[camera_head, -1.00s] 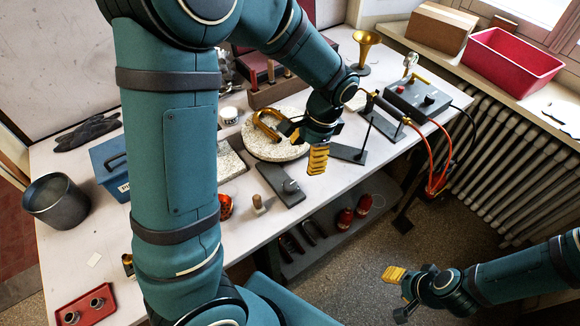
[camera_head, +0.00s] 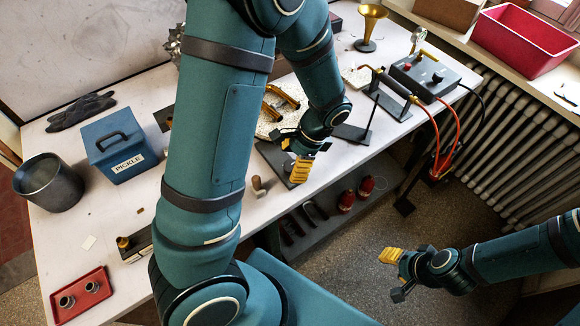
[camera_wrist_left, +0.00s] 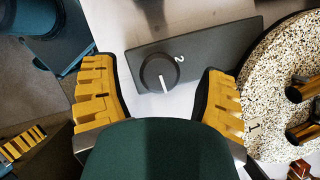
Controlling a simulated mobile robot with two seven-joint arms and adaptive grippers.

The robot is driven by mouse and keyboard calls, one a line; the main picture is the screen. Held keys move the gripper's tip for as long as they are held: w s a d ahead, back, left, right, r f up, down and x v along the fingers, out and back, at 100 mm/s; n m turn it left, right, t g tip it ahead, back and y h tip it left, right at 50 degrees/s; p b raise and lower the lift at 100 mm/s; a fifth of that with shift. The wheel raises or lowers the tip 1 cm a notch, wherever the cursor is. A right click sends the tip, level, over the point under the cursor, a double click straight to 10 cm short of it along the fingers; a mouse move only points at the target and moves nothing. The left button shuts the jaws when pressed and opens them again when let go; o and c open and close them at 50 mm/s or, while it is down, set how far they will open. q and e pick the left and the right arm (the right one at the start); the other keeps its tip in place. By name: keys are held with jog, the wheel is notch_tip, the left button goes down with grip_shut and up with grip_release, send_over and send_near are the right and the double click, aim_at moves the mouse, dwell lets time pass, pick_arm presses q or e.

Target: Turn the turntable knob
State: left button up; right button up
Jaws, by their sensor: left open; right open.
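The turntable knob (camera_wrist_left: 160,72) is a round black dial with a white pointer line, on a dark plate (camera_wrist_left: 215,47) marked 2. The line points down in the left wrist view, away from the 2. My left gripper (camera_head: 302,160) is open, and its yellow fingers stand on either side of the knob in the wrist view; I see no contact. In the head view the gripper hides the knob, and part of the plate (camera_head: 268,152) shows. The speckled turntable (camera_wrist_left: 265,75) is beside the plate, carrying brass tubing (camera_wrist_left: 300,92). My right gripper (camera_head: 392,268) is open and empty.
A torch stand (camera_head: 372,108) and a control box (camera_head: 424,78) with hoses are to the right. A small wooden-handled peg (camera_head: 258,186) stands near the left gripper. A blue pickle box (camera_head: 120,150) and dark pot (camera_head: 48,184) are at left.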

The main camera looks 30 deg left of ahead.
pick_arm(q)
jog(key=shift+x, duration=0.9)
jog(key=c, duration=1.2)
jog(key=shift+m, duration=0.4)
jog(key=o, duration=1.2)
jog(key=v, duration=1.2)
